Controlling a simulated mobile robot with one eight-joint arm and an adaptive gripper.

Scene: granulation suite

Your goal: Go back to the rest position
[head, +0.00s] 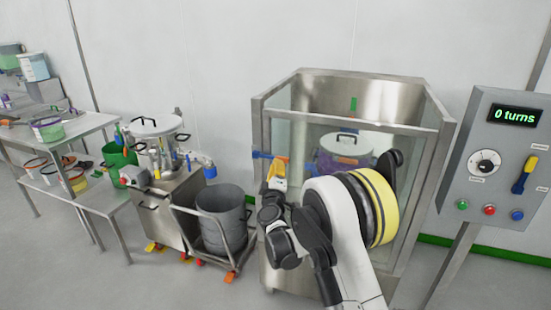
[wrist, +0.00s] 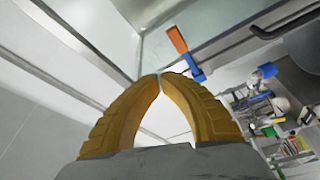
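My gripper (head: 277,172) is in front of the left side of a steel-framed, clear-walled enclosure in the head view. In the wrist view its two yellow fingers (wrist: 160,76) curve together and meet at the tips, with nothing held between them. A latch with an orange handle and a blue block (wrist: 178,42) shows just beyond the fingertips. My arm hides part of the enclosure's front.
The enclosure (head: 445,125) holds a purple-banded drum (head: 345,150). A control panel (head: 500,150) reading "0 turns" stands at right. A grey bin (head: 222,215) on a wheeled cart, a steel machine (head: 160,210) and a steel table (head: 85,125) stand left.

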